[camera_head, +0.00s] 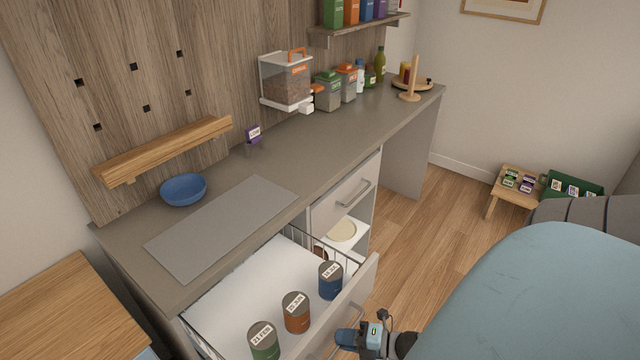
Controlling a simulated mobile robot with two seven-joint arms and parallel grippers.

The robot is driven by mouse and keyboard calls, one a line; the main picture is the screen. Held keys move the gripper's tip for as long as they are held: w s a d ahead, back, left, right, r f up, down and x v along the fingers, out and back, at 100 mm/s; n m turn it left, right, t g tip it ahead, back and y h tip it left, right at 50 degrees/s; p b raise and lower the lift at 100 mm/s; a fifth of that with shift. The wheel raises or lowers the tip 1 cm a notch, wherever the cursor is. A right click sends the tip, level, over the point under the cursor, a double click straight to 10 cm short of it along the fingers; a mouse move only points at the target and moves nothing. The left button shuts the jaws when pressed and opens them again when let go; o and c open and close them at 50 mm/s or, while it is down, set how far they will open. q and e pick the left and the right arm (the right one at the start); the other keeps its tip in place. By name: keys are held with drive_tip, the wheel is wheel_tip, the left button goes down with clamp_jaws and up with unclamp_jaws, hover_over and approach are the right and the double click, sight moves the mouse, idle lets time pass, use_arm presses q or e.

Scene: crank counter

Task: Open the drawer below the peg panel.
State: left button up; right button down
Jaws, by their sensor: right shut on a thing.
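The peg panel (115,65) with small square holes stands at the back left of the counter. The drawer (235,300) under the counter below it is pulled out, with its white inside showing. A green can (263,342), an orange-brown can (296,314) and a blue can (330,281) stand inside along its front. My right gripper (346,339) is at the outer side of the drawer front, shut on the drawer's bar handle (326,340). The handle is partly hidden at the gripper. My left gripper is out of view.
A grey mat (220,225) and a blue bowl (183,189) lie on the counter. A smaller drawer (340,195) is beside the open one, above an open compartment. A low stool (515,185) and green crate (570,190) stand far right. Wood floor is clear between.

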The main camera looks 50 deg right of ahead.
drive_tip(key=s+p, duration=0.1)
drive_tip(key=s, duration=0.6)
drive_tip(key=shift+s+d+p, duration=0.15)
drive_tip(key=shift+d+p, duration=0.15)
drive_tip(key=c, duration=1.2)
unclamp_jaws()
drive_tip(key=shift+s, duration=0.15)
drive_tip(key=shift+d, duration=0.1)
drive_tip(key=b+v, duration=0.1)
drive_tip(key=v, duration=1.2)
drive_tip(key=shift+s+d, duration=0.15)
drive_tip(key=shift+s, duration=0.2)
drive_tip(key=shift+r, duration=0.1)
